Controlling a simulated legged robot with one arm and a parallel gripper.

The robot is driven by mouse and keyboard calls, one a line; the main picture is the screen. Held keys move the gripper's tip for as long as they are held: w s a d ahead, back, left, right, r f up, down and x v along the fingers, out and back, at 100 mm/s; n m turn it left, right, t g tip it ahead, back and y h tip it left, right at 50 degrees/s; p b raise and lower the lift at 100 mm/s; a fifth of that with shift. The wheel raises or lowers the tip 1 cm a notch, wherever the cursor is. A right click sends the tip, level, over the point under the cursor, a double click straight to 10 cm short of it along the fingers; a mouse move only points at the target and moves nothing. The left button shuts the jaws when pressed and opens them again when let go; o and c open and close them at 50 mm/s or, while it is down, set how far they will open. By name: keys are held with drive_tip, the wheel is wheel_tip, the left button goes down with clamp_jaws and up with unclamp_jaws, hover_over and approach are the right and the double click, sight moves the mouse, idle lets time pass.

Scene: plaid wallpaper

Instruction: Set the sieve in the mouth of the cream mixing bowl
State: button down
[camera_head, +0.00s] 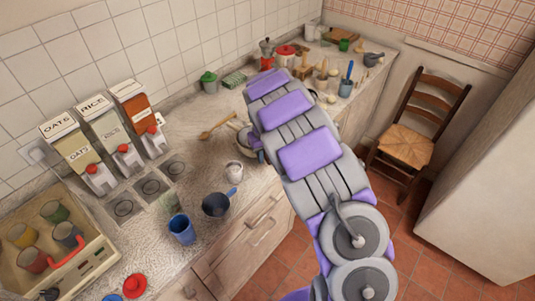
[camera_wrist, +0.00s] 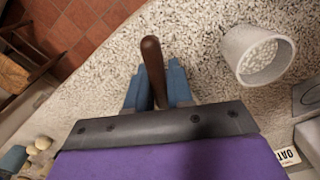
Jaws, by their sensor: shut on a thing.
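My gripper (camera_wrist: 157,88) has its blue fingers closed on a dark brown wooden handle (camera_wrist: 152,62), which I take to be the sieve's. The handle sticks out beyond the fingertips in the wrist view. The sieve's mesh and rim are hidden behind the gripper body there. I cannot tell whether the sieve touches the bowl.
A white cup (camera_head: 234,171) stands in front of the bowl; a pale cup with white contents (camera_wrist: 260,56) shows in the wrist view. A dark pan (camera_head: 216,204), blue cup (camera_head: 181,229) and wooden spoon (camera_head: 218,125) are nearby. Dispensers (camera_head: 108,142) stand left along the wall.

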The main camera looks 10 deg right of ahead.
drive_tip(key=shift+a+f, duration=0.1)
drive_tip(key=shift+a, duration=0.15)
drive_tip(key=shift+d, duration=0.25)
drive_tip(key=c, duration=1.4)
unclamp_jaws()
drive_tip(key=shift+d, duration=0.35)
drive_tip(key=shift+c, duration=0.2)
drive_tip(key=shift+o, duration=0.7)
drive_tip(key=shift+d, duration=0.35)
drive_tip(key=o, duration=0.3)
drive_tip(key=shift+d, duration=0.1)
drive_tip(key=shift+o, duration=0.4)
drive_tip(key=shift+a, duration=0.9)
wheel_tip(320, 180, up, 17)
drive_tip(key=p, duration=0.2)
drive_tip(key=shift+d+p, duration=0.35)
drive_tip(key=shift+p, duration=0.05)
